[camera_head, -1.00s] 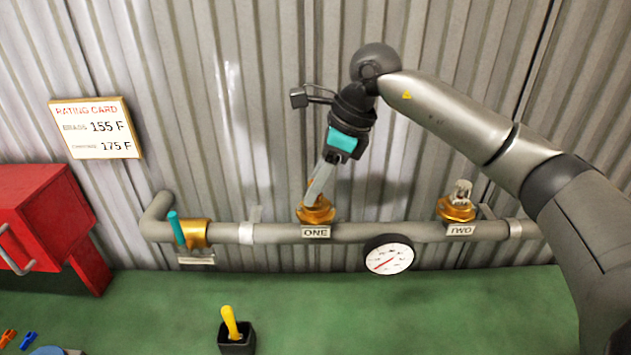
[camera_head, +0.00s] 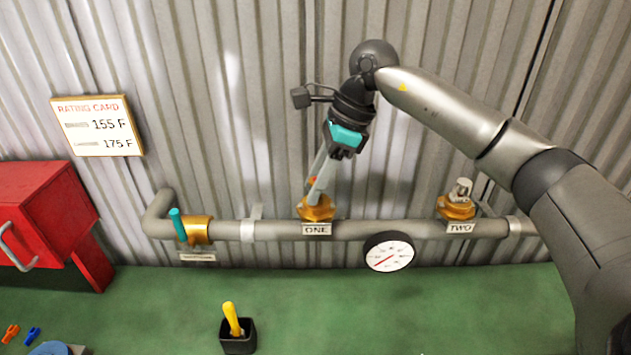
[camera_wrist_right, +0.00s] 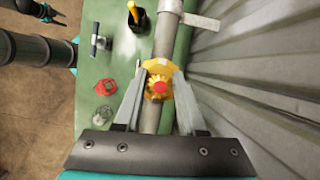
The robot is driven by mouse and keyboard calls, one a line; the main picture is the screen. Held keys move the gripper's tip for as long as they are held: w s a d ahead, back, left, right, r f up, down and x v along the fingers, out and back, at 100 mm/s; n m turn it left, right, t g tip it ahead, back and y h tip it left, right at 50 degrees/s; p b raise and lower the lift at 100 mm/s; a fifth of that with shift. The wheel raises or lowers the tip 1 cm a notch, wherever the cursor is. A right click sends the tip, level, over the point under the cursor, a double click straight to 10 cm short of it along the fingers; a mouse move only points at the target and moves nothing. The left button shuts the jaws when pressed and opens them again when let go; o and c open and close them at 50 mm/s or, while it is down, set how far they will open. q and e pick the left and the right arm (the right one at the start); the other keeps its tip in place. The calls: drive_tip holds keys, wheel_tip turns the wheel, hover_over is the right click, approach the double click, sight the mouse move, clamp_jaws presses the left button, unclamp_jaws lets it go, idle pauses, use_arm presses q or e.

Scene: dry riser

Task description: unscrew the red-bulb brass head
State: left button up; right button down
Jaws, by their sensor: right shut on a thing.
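The brass head with a red bulb (camera_wrist_right: 159,88) sits on the pipe at the outlet labelled ONE. In the head view its brass base (camera_head: 316,209) shows above the ONE plate, and the upper part is mostly behind my fingers. My right gripper (camera_head: 317,190) comes down on it from above. In the right wrist view the fingers (camera_wrist_right: 160,90) stand on either side of the head, shut on it. The head looks upright and still at its outlet; whether its thread is loose cannot be seen.
A second brass head with a clear bulb (camera_head: 460,196) stands at TWO. A gauge (camera_head: 388,252) hangs below the pipe (camera_head: 350,232), and a teal-handled valve (camera_head: 192,229) is at left. A yellow-handled tool stands in a black holder (camera_head: 238,338). A red cabinet (camera_head: 40,215) is far left.

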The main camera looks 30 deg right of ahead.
drive_tip(key=shift+r, duration=0.1)
drive_tip(key=shift+r+p, duration=1)
drive_tip(key=shift+r, duration=0.3)
drive_tip(key=shift+r, duration=0.2)
wheel_tip(320, 180, up, 5)
drive_tip(key=p, duration=0.4)
drive_tip(key=shift+f, duration=0.1)
